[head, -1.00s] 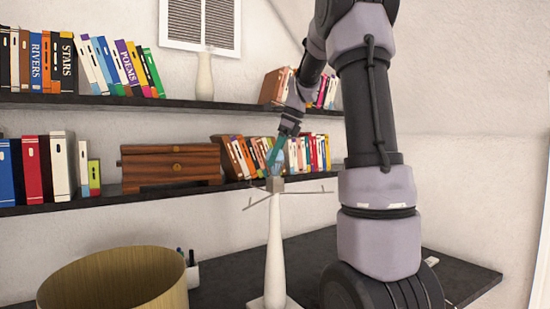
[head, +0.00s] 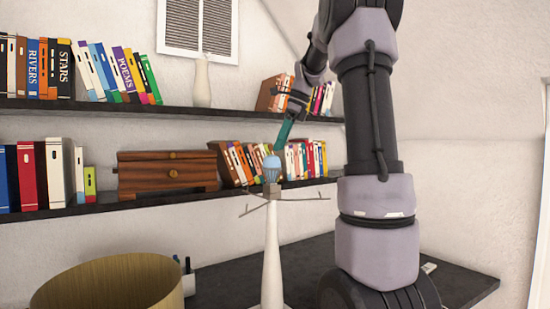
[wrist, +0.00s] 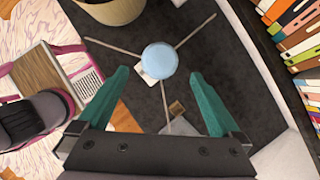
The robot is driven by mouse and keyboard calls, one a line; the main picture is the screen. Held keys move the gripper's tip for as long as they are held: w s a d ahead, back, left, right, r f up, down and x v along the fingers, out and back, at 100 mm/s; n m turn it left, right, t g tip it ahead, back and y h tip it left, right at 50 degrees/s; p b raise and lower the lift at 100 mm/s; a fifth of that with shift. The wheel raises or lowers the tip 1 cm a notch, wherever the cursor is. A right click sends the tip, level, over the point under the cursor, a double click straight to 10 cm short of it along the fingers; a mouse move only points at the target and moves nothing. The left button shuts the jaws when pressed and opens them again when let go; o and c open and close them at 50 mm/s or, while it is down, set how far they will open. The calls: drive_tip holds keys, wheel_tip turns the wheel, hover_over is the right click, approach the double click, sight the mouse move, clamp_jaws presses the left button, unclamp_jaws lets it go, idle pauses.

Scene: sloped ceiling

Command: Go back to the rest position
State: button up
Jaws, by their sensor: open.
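My gripper (head: 283,133) is open and empty, with its teal fingers above and just right of the light-blue bulb (head: 272,168) in the head view. The bulb sits on top of a white stand (head: 272,260) with thin rods spreading from its head. In the wrist view the round blue bulb (wrist: 160,61) lies beyond the fingertips, apart from both fingers (wrist: 157,92). The stand's rods reach out around the bulb there, and its post is hidden below the bulb.
The dark desk (head: 325,262) carries the stand. A round wooden bin (head: 105,285) is at the front left. Two dark shelves (head: 240,115) hold books, a wooden box (head: 167,172) and a white vase (head: 202,80). More books stand close on the right in the wrist view.

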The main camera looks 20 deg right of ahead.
drive_tip(key=shift+v, duration=1.65)
drive_tip(key=s+a+f+n+t, duration=0.1)
drive_tip(key=s+a+f+n, duration=0.3)
drive_tip(key=s+n, duration=0.2)
drive_tip(key=s+a+f+n+t+h, duration=0.1)
drive_tip(key=s+a+f+n+t, duration=0.1)
drive_tip(key=s+a+f+n, duration=0.2)
drive_tip(key=s+a+f+n+t, duration=0.1)
drive_tip(key=s+a+f+n, duration=0.2)
drive_tip(key=s+n, duration=0.7)
drive_tip(key=shift+s+a+f+t+h, duration=0.35)
drive_tip(key=shift+s+a, duration=0.3)
drive_tip(key=shift+s, duration=0.55)
